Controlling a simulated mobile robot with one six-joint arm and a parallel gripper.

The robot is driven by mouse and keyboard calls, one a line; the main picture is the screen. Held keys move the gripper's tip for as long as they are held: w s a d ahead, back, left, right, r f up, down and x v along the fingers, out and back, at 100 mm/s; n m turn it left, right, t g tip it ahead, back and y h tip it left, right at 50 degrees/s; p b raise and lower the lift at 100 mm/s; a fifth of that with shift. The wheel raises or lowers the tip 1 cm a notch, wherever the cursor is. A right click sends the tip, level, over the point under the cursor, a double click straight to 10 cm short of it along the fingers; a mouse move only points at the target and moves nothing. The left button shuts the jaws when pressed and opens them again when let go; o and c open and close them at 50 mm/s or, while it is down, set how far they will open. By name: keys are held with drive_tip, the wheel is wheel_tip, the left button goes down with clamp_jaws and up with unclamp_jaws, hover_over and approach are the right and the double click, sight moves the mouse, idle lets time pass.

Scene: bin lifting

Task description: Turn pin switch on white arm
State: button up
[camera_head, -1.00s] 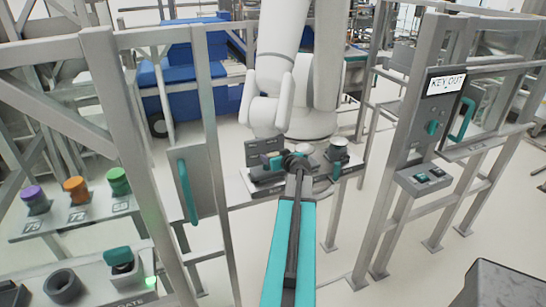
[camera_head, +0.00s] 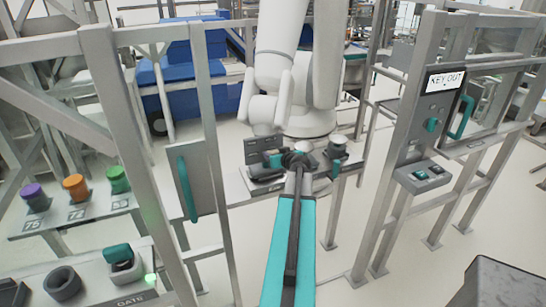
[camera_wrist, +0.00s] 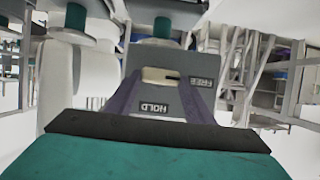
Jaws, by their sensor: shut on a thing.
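The white arm (camera_head: 285,60) stands behind the fence frame, rising out of the top of the head view. A small shelf (camera_head: 240,190) at its foot carries dark and teal fittings. My gripper (camera_head: 299,157) reaches in among these fittings at the end of my teal arm. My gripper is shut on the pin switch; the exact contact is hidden.
Metal fence posts (camera_head: 213,145) stand left and right of my arm. A KEY OUT panel (camera_head: 435,105) with a teal handle is on the right. A console with purple, orange and green knobs (camera_head: 77,187) is at left, above a GATE panel (camera_head: 130,300). A dark box (camera_head: 505,285) is lower right.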

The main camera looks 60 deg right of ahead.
drive_tip(key=shift+w+d+m+b, duration=0.2)
drive_tip(key=shift+m+b, duration=0.1)
drive_tip(key=shift+b, duration=0.5)
drive_tip(key=m+t+y+b, duration=0.1)
drive_tip(key=m+t+b, duration=0.1)
drive_tip(key=m+b, duration=0.2)
drive_tip(key=m+t+y+b, duration=0.1)
drive_tip(key=m+b, duration=0.3)
drive_tip(key=b, duration=0.4)
drive_tip(key=s+d+f+m+t+y+b, duration=0.1)
drive_tip(key=m+t+b, duration=0.2)
drive_tip(key=b, duration=0.3)
drive_tip(key=shift+d+m+t+b, duration=0.1)
drive_tip(key=shift+m+t+b, duration=0.2)
drive_tip(key=shift+m, duration=0.5)
drive_tip(key=shift+r, duration=0.1)
drive_tip(key=o, duration=1.1)
drive_tip(key=shift+w, duration=0.1)
drive_tip(key=shift+c, duration=0.2)
drive_tip(key=shift+s, duration=0.2)
